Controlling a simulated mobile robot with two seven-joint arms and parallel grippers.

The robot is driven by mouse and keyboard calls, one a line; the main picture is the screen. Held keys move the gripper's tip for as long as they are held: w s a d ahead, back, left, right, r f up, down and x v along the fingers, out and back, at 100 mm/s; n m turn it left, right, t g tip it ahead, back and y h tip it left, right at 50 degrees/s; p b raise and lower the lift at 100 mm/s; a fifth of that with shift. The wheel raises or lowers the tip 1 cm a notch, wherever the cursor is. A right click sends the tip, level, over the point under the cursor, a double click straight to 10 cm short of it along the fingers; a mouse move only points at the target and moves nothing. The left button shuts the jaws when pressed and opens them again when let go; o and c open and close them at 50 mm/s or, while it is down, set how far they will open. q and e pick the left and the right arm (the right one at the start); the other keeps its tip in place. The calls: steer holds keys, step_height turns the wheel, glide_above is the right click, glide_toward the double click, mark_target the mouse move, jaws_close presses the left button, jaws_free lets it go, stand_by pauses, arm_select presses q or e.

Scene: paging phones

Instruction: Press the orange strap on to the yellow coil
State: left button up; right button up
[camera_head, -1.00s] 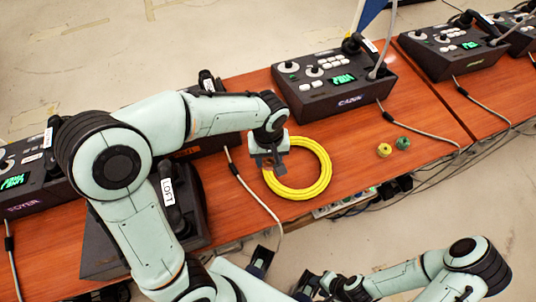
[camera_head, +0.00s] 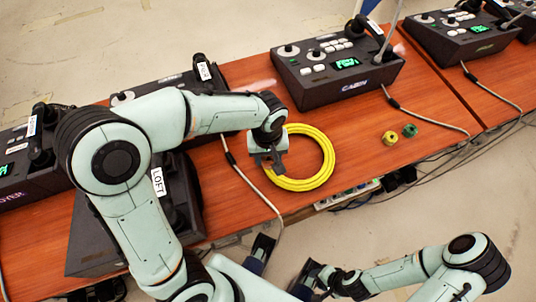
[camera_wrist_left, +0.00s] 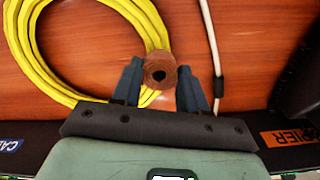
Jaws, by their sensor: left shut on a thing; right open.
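The yellow coil (camera_head: 327,160) lies flat on the wooden table, and part of it shows at the left of the left wrist view (camera_wrist_left: 22,45). My left gripper (camera_head: 268,165) is over the coil's left edge. In the left wrist view my left gripper (camera_wrist_left: 160,84) is shut on the orange strap (camera_wrist_left: 160,66), a brownish-orange roll with a dark hole. The strap overlaps the coil's edge there; I cannot tell whether they touch. In the head view the gripper mostly hides the strap. My right gripper (camera_head: 284,264) is open and empty, low in front of the table.
The CABIN phone (camera_head: 340,88) stands behind the coil, the LOFT phone (camera_head: 95,225) at left. A grey cable (camera_head: 250,182) runs left of the coil. Small yellow (camera_head: 390,138) and green (camera_head: 410,130) rolls lie to the right. The table between coil and rolls is clear.

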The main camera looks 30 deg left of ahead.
mark_target(268, 158)
arm_select(q)
steer(key=shift+f, duration=0.35)
stand_by(0.7)
stand_by(0.5)
steer(key=o, duration=1.6)
steer(key=shift+c, duration=0.2)
steer(key=shift+r, duration=0.2)
steer(key=shift+r+p, duration=2.6)
steer(key=shift+r, duration=0.75)
